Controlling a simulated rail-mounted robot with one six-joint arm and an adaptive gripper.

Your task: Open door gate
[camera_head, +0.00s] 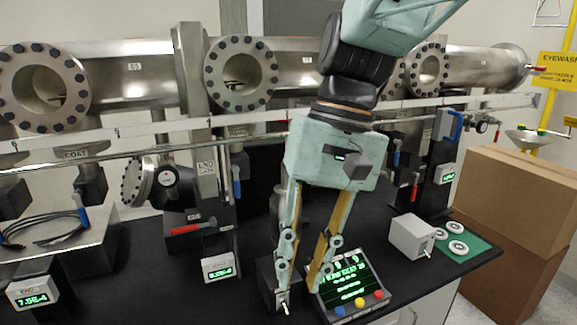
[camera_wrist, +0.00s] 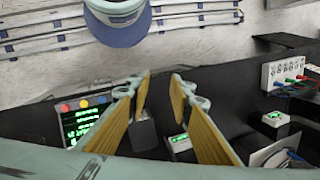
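My gripper (camera_head: 299,280) points down over the front of the black bench, its two fingers apart with nothing between them. It also shows open in the wrist view (camera_wrist: 160,88). A small dark box with a metal toggle lever (camera_head: 283,306) is just below the left fingertip; I cannot tell whether they touch. A dark box (camera_wrist: 144,132) shows between the fingers in the wrist view. A gate valve block with a partly readable gate label (camera_head: 207,182) stands behind, left of my arm, under the steel tube. No door gate is clearly identifiable.
A control panel with green text and coloured buttons (camera_head: 350,285) is right beside my fingers. A white display box (camera_head: 217,267) stands left and a grey toggle box (camera_head: 412,237) right. The steel vacuum tube (camera_head: 300,62) and a rail run behind. Cardboard boxes (camera_head: 515,205) stand right.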

